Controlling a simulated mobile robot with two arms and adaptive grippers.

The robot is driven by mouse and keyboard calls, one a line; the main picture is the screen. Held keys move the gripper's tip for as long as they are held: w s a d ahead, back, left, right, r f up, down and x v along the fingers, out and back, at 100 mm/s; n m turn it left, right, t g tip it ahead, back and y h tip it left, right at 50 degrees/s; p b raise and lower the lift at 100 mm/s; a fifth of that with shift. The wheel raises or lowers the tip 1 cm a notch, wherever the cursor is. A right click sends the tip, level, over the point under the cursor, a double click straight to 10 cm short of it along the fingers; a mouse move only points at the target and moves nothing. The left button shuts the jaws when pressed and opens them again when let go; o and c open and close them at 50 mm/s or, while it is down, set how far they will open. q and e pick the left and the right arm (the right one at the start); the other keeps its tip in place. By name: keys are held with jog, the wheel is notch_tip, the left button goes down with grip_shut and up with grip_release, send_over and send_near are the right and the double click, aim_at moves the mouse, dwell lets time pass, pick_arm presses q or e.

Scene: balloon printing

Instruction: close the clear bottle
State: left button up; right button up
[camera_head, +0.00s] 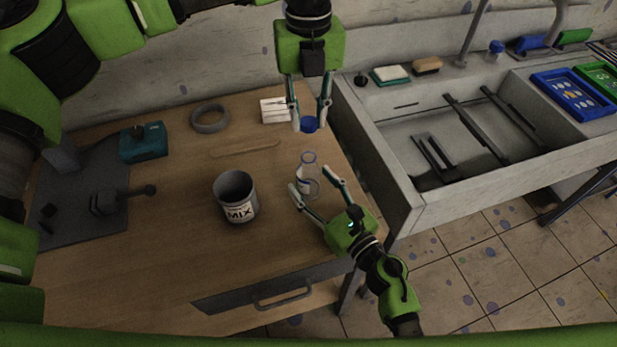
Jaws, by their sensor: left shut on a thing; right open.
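The clear bottle (308,170) stands upright on the wooden table, near its right edge. Its top shows no cap on it. My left gripper (310,123) is shut on a blue cap (309,125) and holds it above the bottle, apart from its mouth in the picture. My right gripper (315,187) is open, with its fingers on either side of the bottle's lower part. I cannot tell whether either finger touches the bottle.
A grey MIX can (240,212) stands left of the bottle. A grey ring (210,118), a wooden stick (245,147), a white holder (275,110) and a teal box (143,142) are on the table (170,260). A sink (400,130) adjoins at right.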

jog(key=shift+x, duration=1.15)
grip_shut()
pick_arm(q)
jog(key=shift+f, duration=2.45)
jog(key=shift+f, duration=0.9)
jog(key=shift+f, duration=0.55)
